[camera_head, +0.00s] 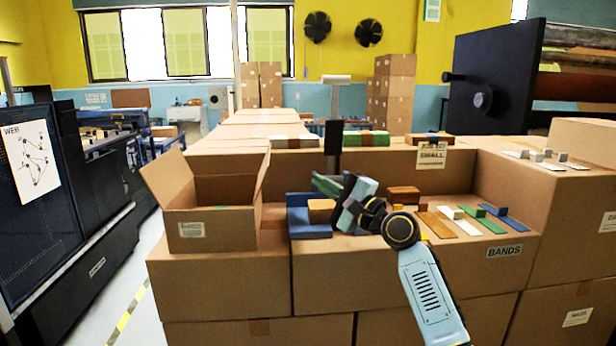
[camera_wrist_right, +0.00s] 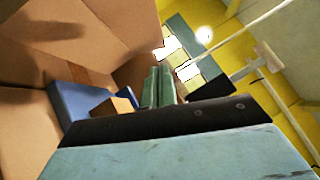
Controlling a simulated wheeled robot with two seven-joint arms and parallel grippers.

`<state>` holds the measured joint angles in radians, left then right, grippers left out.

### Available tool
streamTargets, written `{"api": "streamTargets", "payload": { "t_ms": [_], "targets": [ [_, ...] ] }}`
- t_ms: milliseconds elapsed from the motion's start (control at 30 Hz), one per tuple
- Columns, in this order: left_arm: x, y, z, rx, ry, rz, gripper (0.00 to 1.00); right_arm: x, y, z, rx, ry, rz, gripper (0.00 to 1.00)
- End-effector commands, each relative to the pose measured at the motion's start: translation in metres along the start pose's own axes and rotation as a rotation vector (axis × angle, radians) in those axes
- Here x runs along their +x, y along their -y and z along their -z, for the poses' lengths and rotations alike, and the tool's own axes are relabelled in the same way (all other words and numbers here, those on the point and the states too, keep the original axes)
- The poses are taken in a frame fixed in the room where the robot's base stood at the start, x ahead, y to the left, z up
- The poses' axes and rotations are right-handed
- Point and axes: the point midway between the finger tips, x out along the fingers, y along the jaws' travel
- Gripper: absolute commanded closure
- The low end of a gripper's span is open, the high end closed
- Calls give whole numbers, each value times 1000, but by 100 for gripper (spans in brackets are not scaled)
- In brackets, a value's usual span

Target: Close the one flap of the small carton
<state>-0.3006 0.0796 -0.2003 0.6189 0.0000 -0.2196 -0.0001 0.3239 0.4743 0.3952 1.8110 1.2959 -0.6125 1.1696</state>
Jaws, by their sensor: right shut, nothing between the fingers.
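The small open carton (camera_head: 212,228) stands on the left end of the cardboard bench, with a white label on its front. One flap (camera_head: 167,180) leans up and outward on its left side. Another panel (camera_head: 264,172) rises along its right side. My right gripper (camera_head: 322,186) is shut and empty, to the right of the carton and apart from it, above the blue holder. Its green fingers also show in the right wrist view (camera_wrist_right: 159,86), in front of large brown cardboard faces. My left gripper is not in view.
The blue holder (camera_head: 306,228) with an orange-brown block (camera_head: 321,210) sits right of the carton. Several coloured bands (camera_head: 470,220) lie further right. A dark post (camera_head: 332,146) stands behind my gripper. A black machine (camera_head: 75,190) is at the left, across an aisle.

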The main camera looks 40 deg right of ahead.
Motion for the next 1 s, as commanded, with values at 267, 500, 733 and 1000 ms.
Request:
{"api": "streamTargets", "payload": {
  "t_ms": [267, 500, 733, 1000],
  "targets": [
    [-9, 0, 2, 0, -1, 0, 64, 60, 2, -1, 0, 1, 2, 100],
    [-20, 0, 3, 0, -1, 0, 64, 95, 2, -16, -2, 2, -1, 100],
    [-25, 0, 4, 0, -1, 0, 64, 107, 0, -28, -1, 0, -1, 100],
    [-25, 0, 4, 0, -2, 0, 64, 107, -1, -29, -2, -1, -2, 100]
  ]
}}
